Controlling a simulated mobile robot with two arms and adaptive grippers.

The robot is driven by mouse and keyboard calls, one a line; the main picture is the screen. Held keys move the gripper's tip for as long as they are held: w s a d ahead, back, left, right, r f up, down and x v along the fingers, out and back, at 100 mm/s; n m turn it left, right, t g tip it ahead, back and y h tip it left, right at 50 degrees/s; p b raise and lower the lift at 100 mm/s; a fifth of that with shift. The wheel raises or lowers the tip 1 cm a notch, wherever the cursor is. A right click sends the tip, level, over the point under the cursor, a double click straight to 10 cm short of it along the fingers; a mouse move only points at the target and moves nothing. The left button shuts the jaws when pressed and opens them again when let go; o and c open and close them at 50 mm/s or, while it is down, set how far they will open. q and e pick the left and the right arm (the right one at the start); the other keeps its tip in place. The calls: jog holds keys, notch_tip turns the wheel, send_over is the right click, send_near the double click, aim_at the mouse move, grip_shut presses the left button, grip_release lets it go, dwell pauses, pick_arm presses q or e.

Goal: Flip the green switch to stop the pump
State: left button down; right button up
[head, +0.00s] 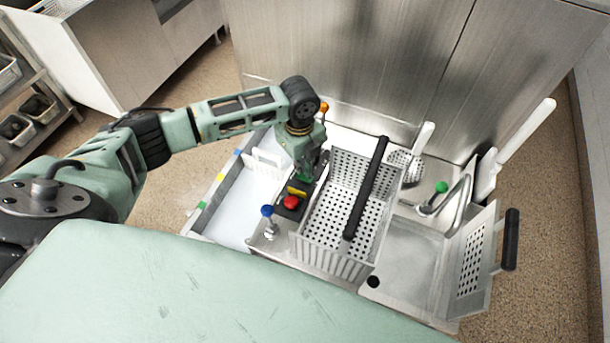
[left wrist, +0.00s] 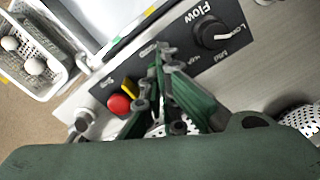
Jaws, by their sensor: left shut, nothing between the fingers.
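A black control panel (head: 285,212) sits between the water tank and the perforated basket. It carries a red button (head: 291,202) and a yellow part (head: 297,191). In the left wrist view the panel also has a black knob labelled Flow (left wrist: 212,32), with the red button (left wrist: 119,104) lower left. My left gripper (head: 308,178) points down over the panel. Its dark green fingers (left wrist: 160,52) are closed, empty, and lie between the red button and the knob. I cannot pick out a green switch; the fingers cover part of the panel. My right gripper is not in view.
A perforated basket (head: 328,240) with a black handle stands close right of my left gripper. A blue-knobbed tap (head: 267,212) is near the panel's front. A green-knobbed lever (head: 441,187) stands by the sink (head: 415,258). A shallow water tank (head: 232,215) lies left.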

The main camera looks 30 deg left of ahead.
aim_at(301, 175)
pick_arm(q)
jog(key=shift+f, duration=0.15)
dwell(0.6)
jog(key=shift+f+b, duration=0.6)
jog(key=shift+f, duration=0.45)
dwell(0.4)
jog(key=shift+s, duration=0.1)
jog(key=shift+r+p, duration=0.9)
jog(key=shift+p, duration=0.1)
notch_tip(301, 175, up, 5)
jog(key=p, duration=0.5)
jog(key=shift+r, duration=0.15)
